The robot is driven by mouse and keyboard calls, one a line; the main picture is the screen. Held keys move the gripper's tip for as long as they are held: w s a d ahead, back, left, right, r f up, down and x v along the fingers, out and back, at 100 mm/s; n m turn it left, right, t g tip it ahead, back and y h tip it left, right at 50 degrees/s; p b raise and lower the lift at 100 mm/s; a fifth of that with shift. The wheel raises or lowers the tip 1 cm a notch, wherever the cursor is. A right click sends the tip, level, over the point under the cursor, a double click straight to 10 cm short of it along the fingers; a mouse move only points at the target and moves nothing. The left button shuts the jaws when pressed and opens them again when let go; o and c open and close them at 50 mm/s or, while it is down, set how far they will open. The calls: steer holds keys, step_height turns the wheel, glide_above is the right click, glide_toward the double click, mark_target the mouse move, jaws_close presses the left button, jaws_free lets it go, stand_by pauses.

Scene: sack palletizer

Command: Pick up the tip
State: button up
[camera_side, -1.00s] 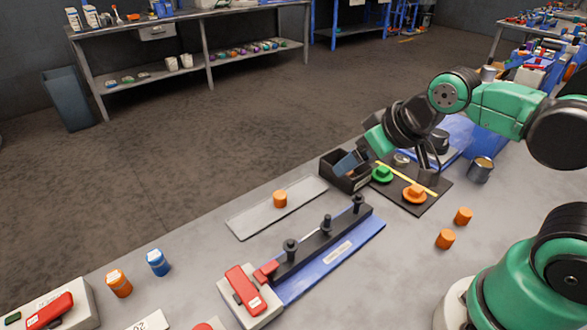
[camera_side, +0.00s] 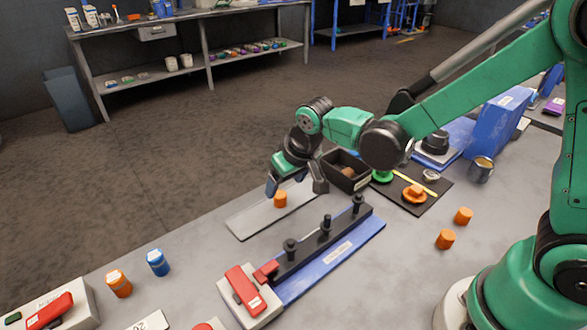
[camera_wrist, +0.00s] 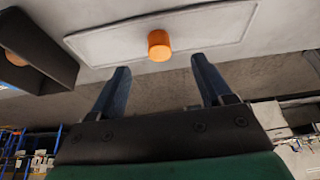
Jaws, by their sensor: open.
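A small orange cylinder (camera_side: 280,199), which may be the tip, stands upright on a flat pale tray (camera_side: 250,222). My gripper (camera_side: 295,186) is open and empty, with its blue-grey fingers pointing down just above and around the cylinder's position in the side view. In the wrist view the orange cylinder (camera_wrist: 159,44) shows just beyond and between the spread fingertips (camera_wrist: 160,65), on the tray (camera_wrist: 105,45). The fingers look apart from it; the exact height gap cannot be told.
A black bin (camera_side: 347,180) stands right of the tray. A blue fixture (camera_side: 345,247) with several black posts lies in front. A dark mat (camera_side: 410,203) holds a green piece (camera_side: 382,176) and an orange piece (camera_side: 414,194). Loose orange cylinders (camera_side: 445,239) stand at right.

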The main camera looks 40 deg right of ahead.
mark_target(281, 195)
steer(key=shift+x, duration=2.5)
steer(key=shift+c, duration=0.2)
jaws_close()
